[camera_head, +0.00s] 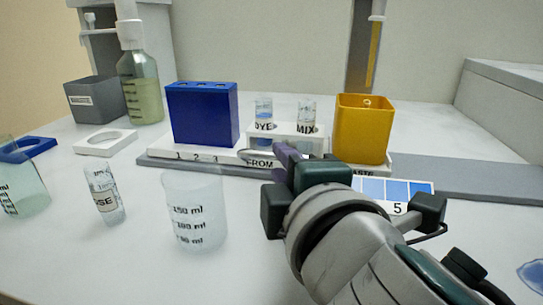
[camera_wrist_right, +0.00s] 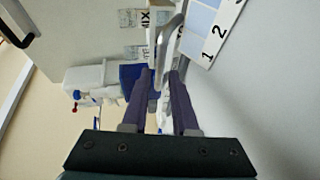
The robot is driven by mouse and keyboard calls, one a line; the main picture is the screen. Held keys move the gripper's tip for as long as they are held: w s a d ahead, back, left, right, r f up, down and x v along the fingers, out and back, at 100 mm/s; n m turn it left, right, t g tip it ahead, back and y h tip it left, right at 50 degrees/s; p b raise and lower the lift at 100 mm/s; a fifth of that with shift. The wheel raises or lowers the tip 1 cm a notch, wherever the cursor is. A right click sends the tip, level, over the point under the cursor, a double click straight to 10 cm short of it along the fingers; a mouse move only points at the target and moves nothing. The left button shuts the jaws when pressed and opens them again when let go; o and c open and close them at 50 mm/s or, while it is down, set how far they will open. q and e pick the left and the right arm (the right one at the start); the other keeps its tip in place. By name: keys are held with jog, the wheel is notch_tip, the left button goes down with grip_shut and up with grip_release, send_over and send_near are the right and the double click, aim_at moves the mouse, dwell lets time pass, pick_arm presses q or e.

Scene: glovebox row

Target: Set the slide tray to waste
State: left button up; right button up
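The slide tray (camera_head: 225,157) is a long white strip on a grey rail, marked "1 2 3", "FROM" and, partly hidden, a word that looks like "WASTE". On it stand a blue box (camera_head: 203,115), a white holder with vials marked DYE (camera_head: 263,112) and MIX (camera_head: 306,115), and a yellow bin (camera_head: 362,128). My right gripper (camera_head: 284,152) is at the tray's front, near the FROM mark. In the wrist view its purple fingers (camera_wrist_right: 163,85) are apart, with a grey metal handle (camera_wrist_right: 162,48) at their tips. Whether they touch it I cannot tell. My left gripper is not in view.
A clear beaker (camera_head: 195,212) and a tilted-looking vial (camera_head: 104,193) stand in front on the left, with a greenish beaker (camera_head: 22,190) at the edge. A bottle (camera_head: 140,85) and grey box (camera_head: 95,100) stand behind. A blue colour card (camera_head: 395,190) lies beside my right arm.

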jog(key=p+v, duration=0.1)
jog(key=v, duration=0.6)
jog(key=shift+s, duration=0.3)
jog(key=s+d+r+m+g+h+p, duration=0.2)
jog(key=s+d+r+m+g+p, duration=0.35)
jog(key=p, duration=0.65)
jog(key=s+d+r+m+g+h+p, duration=0.15)
jog(key=s+d+r+m+p, duration=0.25)
jog(key=d+r+m+p, duration=0.6)
jog(key=s+a+r+g+y+p, duration=0.2)
jog(key=s+r+g+p, duration=0.3)
jog(key=s+r+p, duration=0.6)
notch_tip(320, 180, up, 34)
jog(key=w+p, duration=0.2)
jog(key=p, duration=3.6)
jog(key=shift+w+a+m, duration=0.2)
jog(key=shift+a+m, duration=0.05)
jog(key=shift+m, duration=0.2)
jog(key=shift+f, duration=0.1)
